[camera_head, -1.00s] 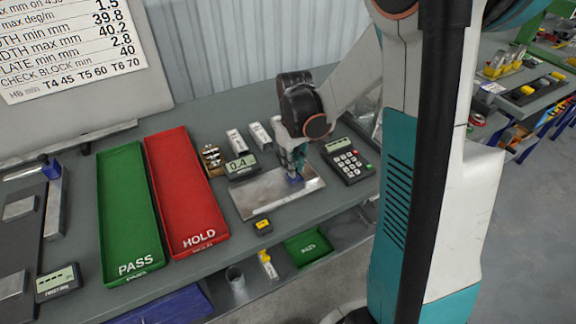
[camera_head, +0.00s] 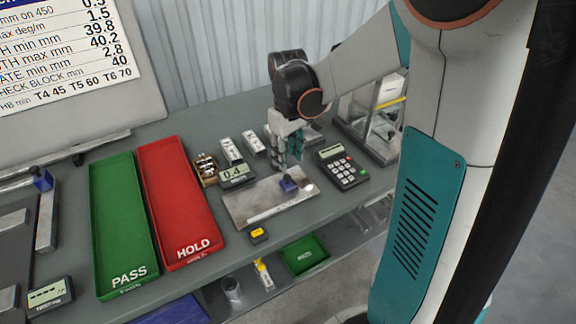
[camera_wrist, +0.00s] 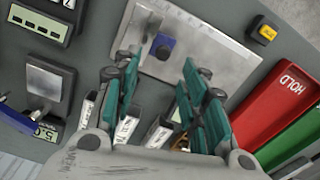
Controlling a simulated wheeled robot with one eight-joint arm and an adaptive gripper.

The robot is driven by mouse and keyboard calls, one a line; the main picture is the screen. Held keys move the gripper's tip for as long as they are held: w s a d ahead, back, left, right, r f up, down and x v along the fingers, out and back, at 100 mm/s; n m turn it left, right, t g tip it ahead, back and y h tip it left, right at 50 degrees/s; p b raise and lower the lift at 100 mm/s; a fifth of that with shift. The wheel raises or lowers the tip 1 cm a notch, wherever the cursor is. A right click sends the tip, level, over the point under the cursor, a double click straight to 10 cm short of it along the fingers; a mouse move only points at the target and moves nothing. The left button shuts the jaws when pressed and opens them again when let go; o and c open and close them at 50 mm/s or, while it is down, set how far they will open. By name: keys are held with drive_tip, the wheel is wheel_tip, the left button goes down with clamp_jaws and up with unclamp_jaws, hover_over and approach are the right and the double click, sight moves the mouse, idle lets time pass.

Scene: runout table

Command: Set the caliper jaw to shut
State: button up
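A pale metal plate (camera_head: 250,205) lies on the bench with a small blue block (camera_head: 288,185) on its right part; I take the block for the caliper jaw. The block also shows in the wrist view (camera_wrist: 163,45), beside a narrow grey piece on the plate. I cannot tell whether the jaw touches that piece. A dark display (camera_head: 238,175) behind the plate reads 0.4. My gripper (camera_head: 289,163) hangs pointing down, just above and behind the blue block. In the wrist view its teal fingers (camera_wrist: 158,84) are apart with nothing between them.
A red HOLD tray (camera_head: 180,205) and a green PASS tray (camera_head: 122,225) lie to the left. A calculator-like keypad (camera_head: 343,167) is close on the right. White blocks (camera_head: 253,143) stand behind the plate. A yellow-topped item (camera_head: 258,235) sits at the front edge.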

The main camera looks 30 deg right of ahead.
drive_tip(key=shift+r, duration=2.75)
